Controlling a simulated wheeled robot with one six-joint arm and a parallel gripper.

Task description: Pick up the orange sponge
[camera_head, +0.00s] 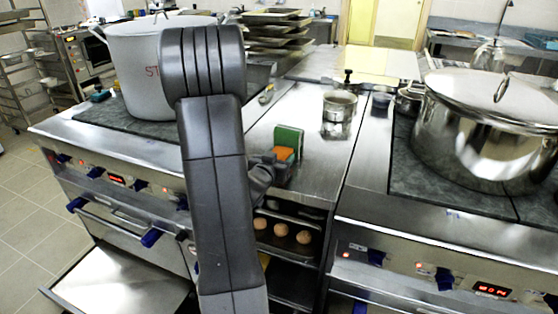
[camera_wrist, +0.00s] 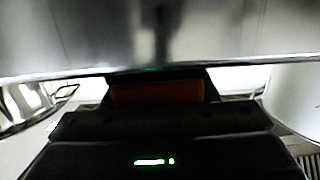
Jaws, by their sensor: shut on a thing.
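The orange sponge (camera_head: 284,154) is at the front part of the steel counter, between the two stove tops. My gripper (camera_head: 270,166) reaches it from the front left and is shut on it. My arm hides part of the gripper. In the wrist view the orange sponge (camera_wrist: 157,93) shows as a dim orange band just beyond the dark gripper (camera_wrist: 158,112). I cannot tell whether the sponge touches the counter.
A green upright piece (camera_head: 289,138) stands right behind the sponge. A small steel pot (camera_head: 339,112) is farther back. A large lidded pot (camera_head: 475,135) stands at right, and a tall stockpot (camera_head: 140,75) at left. Round items (camera_head: 281,230) lie on a shelf below.

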